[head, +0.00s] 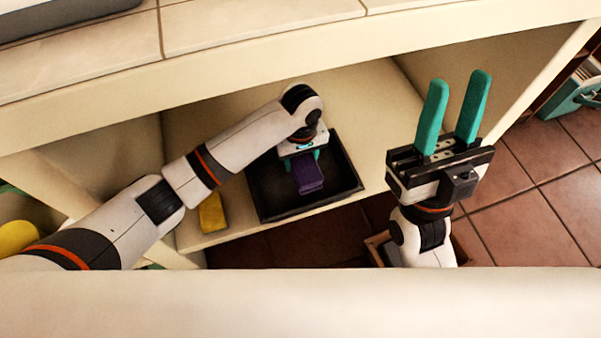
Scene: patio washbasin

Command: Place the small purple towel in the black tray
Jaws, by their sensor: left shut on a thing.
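The small purple towel (307,175) is folded into a compact block. My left gripper (303,157) is shut on it, with the arm reaching in from the left. The towel is over the inside of the black tray (330,202); I cannot tell whether it touches the tray floor. The tray lies on the cream shelf under the counter. My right gripper (452,115) points up at the right, its teal fingers apart and nothing between them.
A yellow sponge-like block (212,213) lies on the shelf left of the tray. The tiled counter (250,25) overhangs the shelf at the back. A teal-and-white object (572,92) stands at the far right. Bare floor tiles (540,215) lie at the lower right.

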